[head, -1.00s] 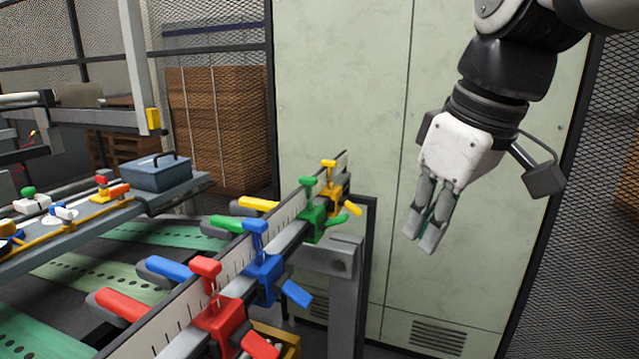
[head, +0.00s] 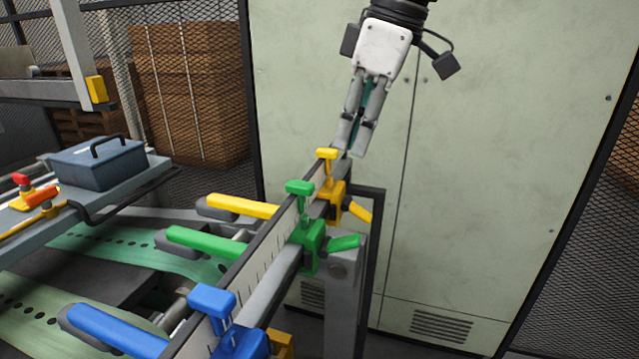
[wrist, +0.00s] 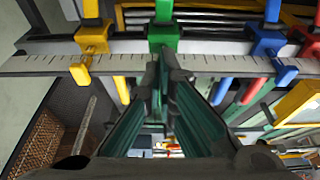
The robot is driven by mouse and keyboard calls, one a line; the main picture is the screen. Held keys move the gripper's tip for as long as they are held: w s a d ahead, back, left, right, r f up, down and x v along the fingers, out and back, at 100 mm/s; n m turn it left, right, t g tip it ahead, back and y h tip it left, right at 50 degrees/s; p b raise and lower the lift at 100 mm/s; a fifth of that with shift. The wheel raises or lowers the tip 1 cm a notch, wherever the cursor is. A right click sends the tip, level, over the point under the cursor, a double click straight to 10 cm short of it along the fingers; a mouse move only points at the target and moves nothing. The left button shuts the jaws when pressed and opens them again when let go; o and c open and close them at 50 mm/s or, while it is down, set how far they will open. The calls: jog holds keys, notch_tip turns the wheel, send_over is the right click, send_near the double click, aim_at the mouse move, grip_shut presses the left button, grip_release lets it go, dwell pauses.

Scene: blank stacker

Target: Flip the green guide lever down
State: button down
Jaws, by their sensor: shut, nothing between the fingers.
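The green guide (head: 308,250) is clamped on the slotted rail, with a T-shaped knob on top. Its short green lever (head: 344,243) sticks out to the right and tilts slightly up, while the yellow lever (head: 356,209) slopes down. My gripper (head: 352,149) is shut and empty, pointing down, above and behind the green guide, near the yellow knob (head: 327,154) in the head view. In the wrist view the fingertips (wrist: 164,62) are in line with the green guide (wrist: 163,38), whose lower part they partly cover.
The blue guide (head: 238,343) stands nearer along the rail. The yellow guide (head: 336,202) stands farther along it. A tall pale cabinet (head: 470,150) is behind my gripper. A blue-grey toolbox (head: 97,164) sits at the left.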

jog(key=p, duration=0.1)
send_over(337, 239)
jog(key=x, duration=0.3)
jog(key=d+x, duration=0.1)
jog(key=x, duration=0.2)
jog(key=s+x, duration=0.1)
jog(key=x, duration=0.3)
jog(key=shift+d+f, duration=0.25)
jog(key=shift+d, duration=0.15)
jog(key=shift+s+d+f+p, duration=0.3)
jog(key=shift+d+f+p, duration=0.1)
jog(key=shift+d+f, duration=0.55)
jog(key=shift+f, duration=0.6)
jog(key=shift+d, duration=0.1)
jog(key=shift+d+f+b, duration=0.1)
jog(key=shift+b, duration=0.3)
